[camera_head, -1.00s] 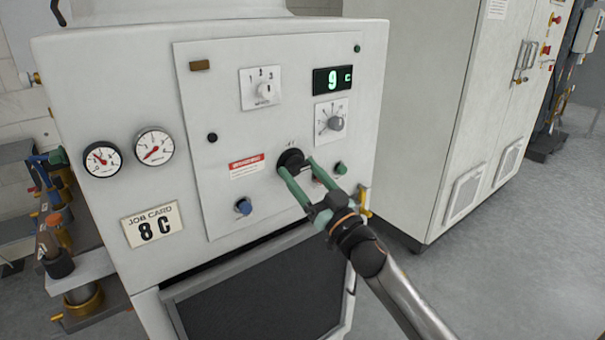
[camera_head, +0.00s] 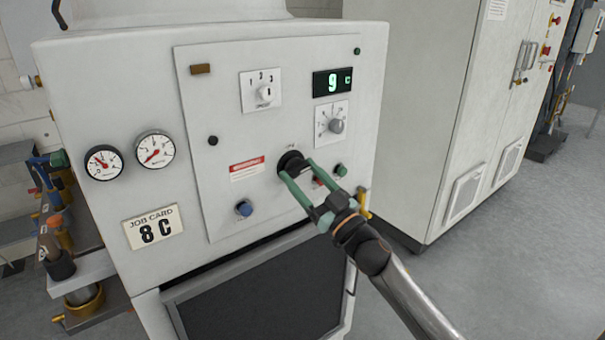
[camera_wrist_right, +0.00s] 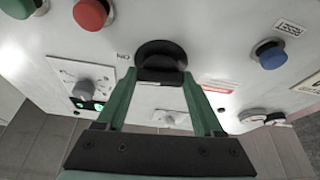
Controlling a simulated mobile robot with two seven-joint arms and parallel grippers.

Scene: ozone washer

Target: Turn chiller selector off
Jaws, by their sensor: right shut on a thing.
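A black rotary selector knob (camera_head: 290,162) sits low on the right half of the white control panel (camera_head: 225,110). My right gripper (camera_head: 298,168) has its two green fingers on either side of the knob's grip and is shut on it. In the right wrist view the black knob (camera_wrist_right: 160,58) lies between the fingertips of the right gripper (camera_wrist_right: 160,76). The small marking above the knob is too small to read, and the fingers partly hide the knob's handle. My left gripper is not in view.
Near the knob are a blue button (camera_head: 243,208), a green button (camera_head: 340,169) and a red button (camera_head: 318,182). Above are a grey dial (camera_head: 336,126), a white 1-2-3 selector (camera_head: 265,92) and a display (camera_head: 332,81) reading 9 C.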

